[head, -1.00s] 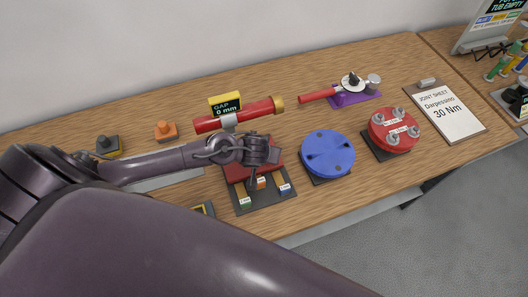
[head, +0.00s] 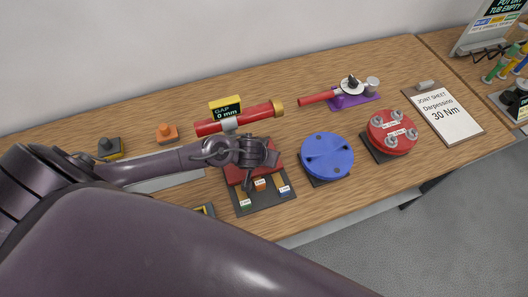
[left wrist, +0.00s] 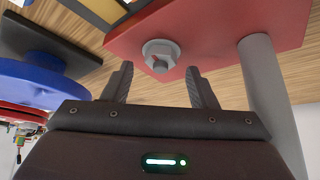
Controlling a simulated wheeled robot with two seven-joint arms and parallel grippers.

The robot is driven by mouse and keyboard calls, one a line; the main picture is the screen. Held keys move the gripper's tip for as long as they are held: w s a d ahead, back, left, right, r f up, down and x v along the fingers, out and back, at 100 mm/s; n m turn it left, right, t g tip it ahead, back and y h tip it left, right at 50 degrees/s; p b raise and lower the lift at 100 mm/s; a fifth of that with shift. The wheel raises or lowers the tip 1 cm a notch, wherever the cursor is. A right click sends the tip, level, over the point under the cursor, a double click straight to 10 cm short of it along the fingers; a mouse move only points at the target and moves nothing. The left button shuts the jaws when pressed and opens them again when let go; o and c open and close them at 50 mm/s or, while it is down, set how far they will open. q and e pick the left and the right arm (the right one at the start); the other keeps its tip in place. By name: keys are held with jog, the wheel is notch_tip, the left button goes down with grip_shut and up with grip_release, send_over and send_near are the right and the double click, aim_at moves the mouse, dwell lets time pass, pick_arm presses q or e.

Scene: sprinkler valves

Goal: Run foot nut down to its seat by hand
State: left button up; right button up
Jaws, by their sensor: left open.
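In the left wrist view a grey hex nut with a washer and a stud end (left wrist: 160,56) sits on the red foot plate (left wrist: 225,30). My left gripper (left wrist: 160,85) is open, with its two fingers either side of the nut's line and short of it; I see no contact. In the head view my left gripper (head: 262,155) is over the red foot (head: 234,174) of the stand, below the red pipe (head: 257,115). The gripper hides the nut there. A sign on the pipe (head: 226,107) reads "GAP 0 mm". My right gripper is not in view.
A grey post (left wrist: 262,85) stands close to the right finger. A blue disc (head: 327,155) and a red flange with several bolts (head: 392,132) lie to the right. A clipboard (head: 449,117) reads 30 Nm. The wooden bench front (head: 330,200) is clear.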

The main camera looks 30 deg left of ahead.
pick_arm(q)
jog(key=shift+p+v, duration=0.75)
jog(key=shift+v, duration=0.45)
jog(key=shift+s+r, duration=0.2)
jog(key=shift+r, duration=0.1)
jog(key=shift+p+v, duration=0.4)
jog(key=shift+v, duration=0.75)
jog(key=shift+r, duration=0.1)
jog(key=shift+c, duration=0.5)
